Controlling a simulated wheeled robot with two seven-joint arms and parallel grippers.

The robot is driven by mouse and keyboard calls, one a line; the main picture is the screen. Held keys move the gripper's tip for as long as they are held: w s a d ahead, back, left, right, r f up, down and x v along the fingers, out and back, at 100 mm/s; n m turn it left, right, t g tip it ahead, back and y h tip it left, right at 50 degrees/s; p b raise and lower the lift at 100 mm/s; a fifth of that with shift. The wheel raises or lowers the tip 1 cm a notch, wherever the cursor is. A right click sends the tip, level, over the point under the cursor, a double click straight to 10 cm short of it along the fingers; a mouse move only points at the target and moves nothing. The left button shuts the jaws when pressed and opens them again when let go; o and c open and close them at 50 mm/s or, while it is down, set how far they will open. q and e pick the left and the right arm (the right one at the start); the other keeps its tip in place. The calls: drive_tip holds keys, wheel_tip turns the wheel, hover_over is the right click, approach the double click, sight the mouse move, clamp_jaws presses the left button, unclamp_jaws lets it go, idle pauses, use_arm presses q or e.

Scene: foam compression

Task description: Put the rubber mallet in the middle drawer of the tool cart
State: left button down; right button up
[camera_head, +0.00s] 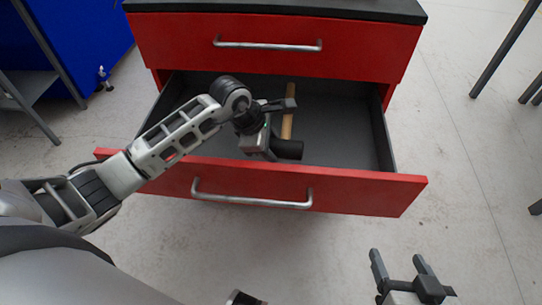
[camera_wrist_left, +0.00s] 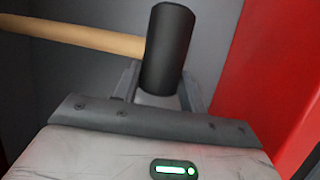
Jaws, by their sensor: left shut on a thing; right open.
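The red tool cart (camera_head: 275,40) has an open drawer with a grey inside and a red front (camera_head: 345,190), below a closed upper drawer. The rubber mallet has a black head (camera_head: 290,150) and a wooden handle (camera_head: 287,118). It is inside the open drawer's outline, behind its front. My left gripper (camera_head: 272,146) reaches over the drawer front and is shut on the mallet at its head. In the left wrist view the black head (camera_wrist_left: 168,50) lies across the fingers, handle to the left. Whether the mallet touches the drawer floor is unclear. My right gripper (camera_head: 403,268) is open and empty.
The drawer floor (camera_head: 340,130) is bare to the right of the mallet. The upper drawer (camera_head: 270,44) overhangs the back of the open one. A blue cabinet (camera_head: 85,35) stands at the left. Dark table legs (camera_head: 505,50) are at the right, with clear floor between.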

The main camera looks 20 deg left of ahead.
use_arm(q)
wheel_tip(320, 180, down, 4)
drive_tip(key=shift+f+b, duration=0.1)
drive_tip(key=shift+b, duration=0.2)
drive_tip(key=shift+f, duration=0.4)
use_arm(e)
drive_tip(key=shift+w+r, duration=0.1)
drive_tip(key=shift+r, duration=0.05)
use_arm(q)
drive_tip(key=c, duration=1.1)
unclamp_jaws()
drive_tip(key=shift+f, duration=0.1)
use_arm(e)
drive_tip(key=shift+s+a+f, duration=0.1)
drive_tip(key=shift+s+f, duration=0.1)
drive_tip(key=shift+f, duration=0.25)
